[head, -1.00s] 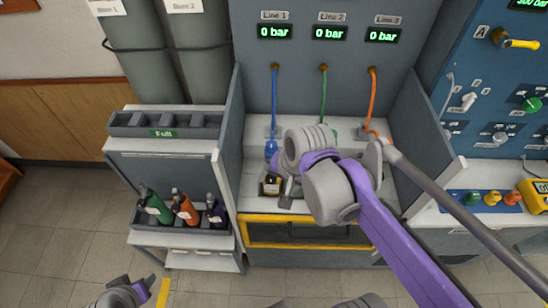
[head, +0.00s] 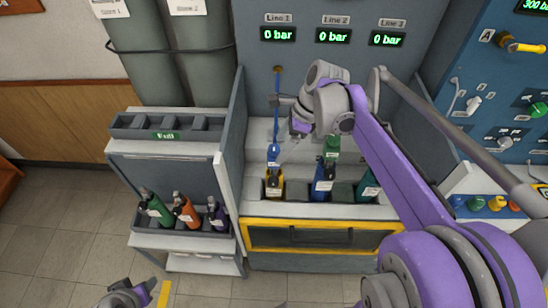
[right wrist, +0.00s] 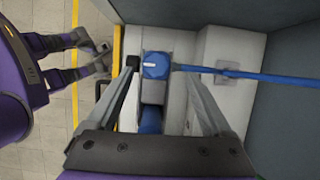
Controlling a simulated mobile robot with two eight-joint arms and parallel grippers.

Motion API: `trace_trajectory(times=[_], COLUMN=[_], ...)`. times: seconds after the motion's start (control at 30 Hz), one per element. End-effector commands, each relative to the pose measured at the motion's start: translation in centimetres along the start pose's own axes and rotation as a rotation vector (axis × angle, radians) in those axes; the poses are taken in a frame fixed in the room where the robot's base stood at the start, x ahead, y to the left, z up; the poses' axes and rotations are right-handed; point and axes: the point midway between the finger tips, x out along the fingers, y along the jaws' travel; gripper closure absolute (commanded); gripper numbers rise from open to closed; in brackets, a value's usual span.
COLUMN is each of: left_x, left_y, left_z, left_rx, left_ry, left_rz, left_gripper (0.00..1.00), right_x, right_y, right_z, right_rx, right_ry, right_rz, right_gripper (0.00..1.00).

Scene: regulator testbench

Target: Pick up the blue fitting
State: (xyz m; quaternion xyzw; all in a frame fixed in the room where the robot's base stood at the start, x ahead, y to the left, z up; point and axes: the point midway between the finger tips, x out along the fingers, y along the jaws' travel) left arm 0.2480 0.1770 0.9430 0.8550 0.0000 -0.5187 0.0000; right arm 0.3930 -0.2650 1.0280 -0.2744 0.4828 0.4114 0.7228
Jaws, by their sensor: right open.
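The blue fitting (head: 273,153) hangs at the end of a blue hose (head: 277,90) in the left part of the bench bay, behind the yellow bottle. In the right wrist view the blue fitting (right wrist: 155,65) lies between the two fingers, with the hose running off to the right. My right gripper (head: 284,130) is just above and beside the fitting, open and empty. Its fingers also show in the right wrist view (right wrist: 160,78), with gaps on both sides. My left gripper (head: 138,292) is at the bottom left, far from the fitting; its jaws are unclear.
A yellow bottle (head: 274,184), a blue bottle (head: 323,181) and a green bottle (head: 368,186) stand in the bench's front rack. A green fitting (head: 332,146) is to the right. A grey side wall (head: 234,130) bounds the bay. A cart (head: 160,160) stands left.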

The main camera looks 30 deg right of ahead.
Motion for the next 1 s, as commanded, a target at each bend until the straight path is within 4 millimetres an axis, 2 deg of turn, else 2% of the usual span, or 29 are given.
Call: trace_trajectory(times=[0.37, 0.67, 1.0], left_x=[-0.1, -0.1, -0.1], left_y=[0.0, 0.0, 0.0], left_z=[-0.2, -0.2, -0.2], left_rx=[0.0, 0.0, 0.0], left_ry=[0.002, 0.002, 0.002], left_rz=[0.0, 0.0, 0.0], left_gripper=[0.5, 0.5, 0.5], right_x=[4.8, 5.2, 5.2], right_y=[0.6, 0.6, 0.6], right_z=[0.1, 0.1, 0.1], right_rx=[-0.003, -0.002, -0.002], right_ry=[0.001, 0.001, 0.001], right_rz=[0.0, 0.0, 0.0], right_gripper=[0.15, 0.15, 0.76])
